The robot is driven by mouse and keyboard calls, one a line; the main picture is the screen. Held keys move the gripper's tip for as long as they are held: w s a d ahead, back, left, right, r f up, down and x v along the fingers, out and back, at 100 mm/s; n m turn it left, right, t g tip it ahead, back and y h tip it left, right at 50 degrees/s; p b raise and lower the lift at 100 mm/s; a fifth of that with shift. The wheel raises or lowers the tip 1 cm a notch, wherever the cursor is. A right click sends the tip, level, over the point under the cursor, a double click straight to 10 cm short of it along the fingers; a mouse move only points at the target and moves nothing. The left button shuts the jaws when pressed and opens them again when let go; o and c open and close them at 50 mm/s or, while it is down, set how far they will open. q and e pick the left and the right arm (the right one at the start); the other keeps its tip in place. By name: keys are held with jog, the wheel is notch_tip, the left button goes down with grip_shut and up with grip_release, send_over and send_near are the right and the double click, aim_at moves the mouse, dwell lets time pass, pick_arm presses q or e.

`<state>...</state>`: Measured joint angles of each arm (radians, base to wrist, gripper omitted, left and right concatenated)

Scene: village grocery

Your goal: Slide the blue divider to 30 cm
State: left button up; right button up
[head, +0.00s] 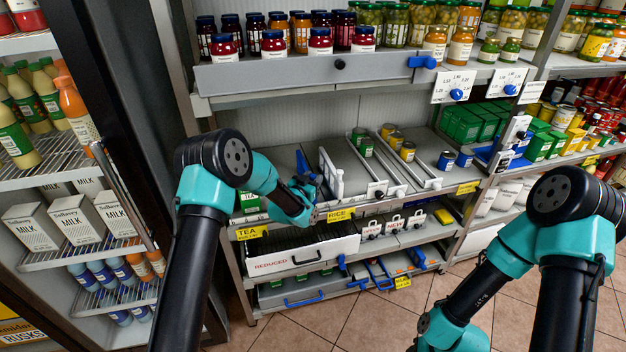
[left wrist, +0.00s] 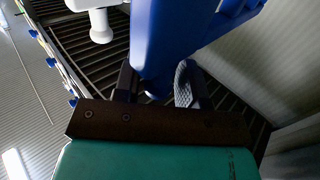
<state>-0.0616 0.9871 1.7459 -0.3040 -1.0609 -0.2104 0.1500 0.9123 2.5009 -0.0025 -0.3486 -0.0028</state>
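The blue divider (head: 306,172) stands on the left part of the middle shelf, partly hidden behind my left wrist. It fills the top centre of the left wrist view (left wrist: 180,40) as a large blue piece. My left gripper (left wrist: 155,88) has one finger on each side of the divider's lower end; whether the fingers press on it cannot be told. In the head view the left fingertips are mostly hidden by the wrist. No 30 cm mark is readable. My right arm reaches down at the lower right, and its gripper is out of the picture.
A white divider (head: 331,175) stands just right of the blue one. Several cans (head: 407,151) stand in lanes further right. A shelf of jars (head: 310,73) is above, and a REDUCED drawer (head: 300,258) is below. A milk cooler (head: 75,225) stands left.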

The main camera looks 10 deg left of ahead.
pick_arm(q)
jog(key=shift+o, duration=0.3)
jog(key=v, duration=1.7)
jog(key=shift+s, duration=0.2)
jog(key=shift+a, duration=0.1)
jog(key=s+a+f+n+g+y, duration=0.2)
jog(key=s+f+n+g, duration=0.2)
jog(key=s+f+g, duration=1.15)
jog(key=s+f+n, duration=0.1)
jog(key=s+f, duration=0.5)
jog(key=s, duration=0.7)
jog(key=shift+s+n+g, duration=0.2)
jog(key=shift+n+g, duration=0.15)
jog(key=shift+n, duration=0.05)
